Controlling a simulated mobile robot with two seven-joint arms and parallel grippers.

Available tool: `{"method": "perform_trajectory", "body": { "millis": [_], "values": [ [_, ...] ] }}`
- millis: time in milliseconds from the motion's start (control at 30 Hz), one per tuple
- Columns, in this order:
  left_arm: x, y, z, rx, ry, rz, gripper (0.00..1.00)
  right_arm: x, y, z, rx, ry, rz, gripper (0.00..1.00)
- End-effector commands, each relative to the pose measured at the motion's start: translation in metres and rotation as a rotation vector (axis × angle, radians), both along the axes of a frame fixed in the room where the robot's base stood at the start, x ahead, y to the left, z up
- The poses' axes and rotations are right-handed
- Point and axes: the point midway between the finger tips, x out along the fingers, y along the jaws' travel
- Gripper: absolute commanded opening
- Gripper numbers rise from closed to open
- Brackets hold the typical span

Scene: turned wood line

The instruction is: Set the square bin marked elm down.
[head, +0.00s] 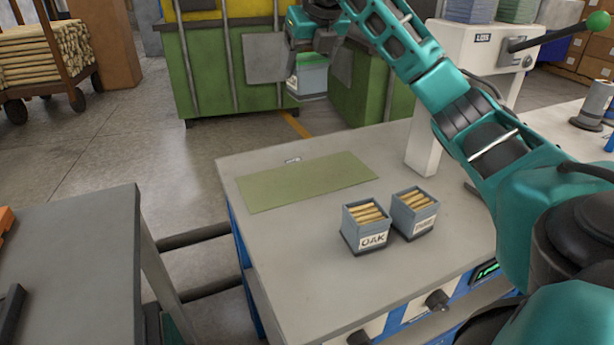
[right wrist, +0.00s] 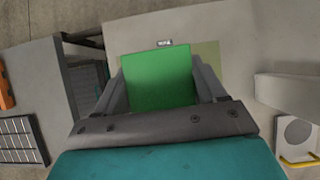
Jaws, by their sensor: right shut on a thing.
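My right gripper (head: 306,58) is shut on a small grey-blue bin (head: 312,82), held in the air beyond the far edge of the table in the head view. In the right wrist view a bright green face of the held bin (right wrist: 158,82) fills the space between the fingers. I cannot read a label on it. A flat olive-green mat (head: 305,183) lies bare on the grey table (head: 300,275), with a small white tag (head: 292,160) at its far edge. My left gripper is out of view.
A white lever press (head: 455,60) stands at the table's back right. Another table (head: 75,255) is at left.

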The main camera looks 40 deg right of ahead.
Motion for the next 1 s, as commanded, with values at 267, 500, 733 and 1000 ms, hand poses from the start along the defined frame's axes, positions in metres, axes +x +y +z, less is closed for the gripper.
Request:
{"method": "perform_trajectory", "body": {
  "millis": [267, 500, 733, 1000],
  "values": [
    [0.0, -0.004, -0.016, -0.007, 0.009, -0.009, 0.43, -0.001, -0.002, -0.062, -0.001, 0.009, -0.017, 0.29],
    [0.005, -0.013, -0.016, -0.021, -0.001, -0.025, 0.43, -0.001, -0.002, -0.124, 0.0, 0.006, -0.016, 0.29],
    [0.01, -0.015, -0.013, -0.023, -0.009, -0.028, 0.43, -0.001, -0.001, -0.157, 0.001, 0.001, -0.015, 0.29],
    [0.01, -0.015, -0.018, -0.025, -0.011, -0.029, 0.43, -0.001, -0.001, -0.183, 0.0, 0.004, -0.014, 0.29]
  ]
}}
